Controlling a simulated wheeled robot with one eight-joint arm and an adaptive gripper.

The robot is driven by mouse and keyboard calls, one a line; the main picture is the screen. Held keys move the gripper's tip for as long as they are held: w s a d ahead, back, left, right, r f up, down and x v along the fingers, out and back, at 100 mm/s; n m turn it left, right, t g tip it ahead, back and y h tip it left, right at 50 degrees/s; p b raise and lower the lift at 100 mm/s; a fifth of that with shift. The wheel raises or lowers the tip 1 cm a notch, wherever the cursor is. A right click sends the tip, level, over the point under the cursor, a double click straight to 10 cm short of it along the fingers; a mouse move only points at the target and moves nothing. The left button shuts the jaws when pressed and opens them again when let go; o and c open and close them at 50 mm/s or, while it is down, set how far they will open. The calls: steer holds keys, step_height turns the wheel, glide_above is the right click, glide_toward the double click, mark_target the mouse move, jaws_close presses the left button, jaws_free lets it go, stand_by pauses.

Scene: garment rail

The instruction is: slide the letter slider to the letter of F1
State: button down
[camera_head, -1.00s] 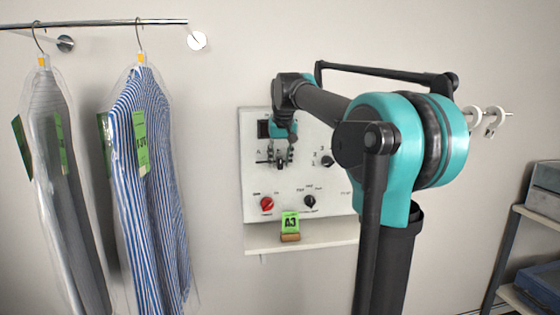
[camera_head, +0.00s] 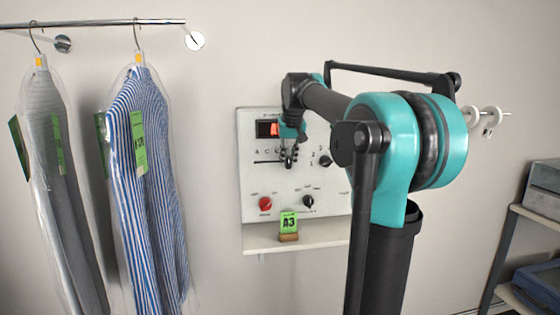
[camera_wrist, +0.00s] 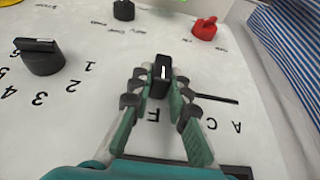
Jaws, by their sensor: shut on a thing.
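The letter slider is a black knob (camera_wrist: 162,72) with a white line, standing in a slot on the white control panel (camera_head: 250,195). My gripper (camera_wrist: 160,85) is shut on the knob, one finger on each side. In the wrist view, the letter F shows just below the knob, and C and A lie further right along the slot. In the head view my gripper (camera_head: 290,150) is at the right part of the slot, right of A and C. The letters behind my gripper are hidden.
A numbered dial (camera_wrist: 40,58) is beside the slider. A red knob (camera_head: 265,203) and a black knob (camera_head: 308,202) sit lower on the panel. A green A3 card (camera_head: 288,222) stands on the shelf below. Bagged garments (camera_head: 150,180) hang at the left.

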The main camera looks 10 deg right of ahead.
steer(key=shift+d, duration=0.2)
steer(key=c, duration=1.4)
jaws_free()
steer(key=shift+d, duration=0.1)
steer(key=shift+c, duration=0.2)
steer(key=v, duration=1.2)
